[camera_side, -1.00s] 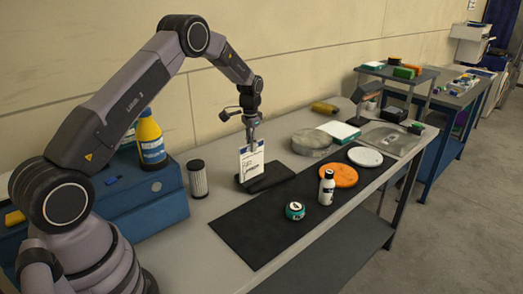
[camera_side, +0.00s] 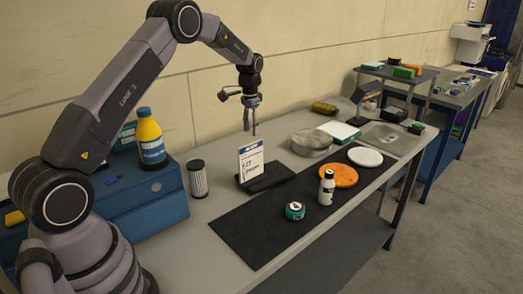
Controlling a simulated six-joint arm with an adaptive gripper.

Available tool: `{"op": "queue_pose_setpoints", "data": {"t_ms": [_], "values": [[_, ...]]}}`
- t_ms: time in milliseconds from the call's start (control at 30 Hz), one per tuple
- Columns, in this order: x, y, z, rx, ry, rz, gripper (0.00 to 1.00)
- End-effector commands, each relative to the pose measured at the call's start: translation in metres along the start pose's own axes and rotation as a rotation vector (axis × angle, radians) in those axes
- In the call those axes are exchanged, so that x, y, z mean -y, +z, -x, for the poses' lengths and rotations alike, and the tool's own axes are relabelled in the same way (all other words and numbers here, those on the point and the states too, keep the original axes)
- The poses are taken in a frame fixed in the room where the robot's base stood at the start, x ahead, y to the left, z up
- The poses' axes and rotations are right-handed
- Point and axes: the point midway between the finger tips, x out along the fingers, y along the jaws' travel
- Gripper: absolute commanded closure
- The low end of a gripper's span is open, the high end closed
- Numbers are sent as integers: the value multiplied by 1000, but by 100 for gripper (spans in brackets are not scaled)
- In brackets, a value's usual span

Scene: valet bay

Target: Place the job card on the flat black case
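The job card (camera_side: 251,161) is white with a dark blue band and handwriting. It stands upright on the flat black case (camera_side: 271,178), at the case's left part, with its face toward the camera. The case lies on the bench behind the black mat. My gripper (camera_side: 250,133) is above and behind the card, pointing down, apart from it. Its fingers look spread with nothing between them.
A pleated filter (camera_side: 197,179) and a blue toolbox (camera_side: 142,212) with a yellow bottle (camera_side: 150,140) stand left of the case.

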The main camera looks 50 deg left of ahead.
Motion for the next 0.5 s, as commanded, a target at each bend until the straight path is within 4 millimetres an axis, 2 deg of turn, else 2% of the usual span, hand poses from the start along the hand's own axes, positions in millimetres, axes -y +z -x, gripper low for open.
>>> {"op": "queue_pose_setpoints", "data": {"t_ms": [33, 133, 367, 467, 500], "values": [[0, -1, 13, -4, -1, 0, 66], [0, 0, 32, -2, 0, 0, 66], [-1, 0, 59, -1, 0, -1, 66], [-8, 6, 79, -17, -5, -2, 66], [-14, 11, 92, -30, -8, -3, 66]]}}
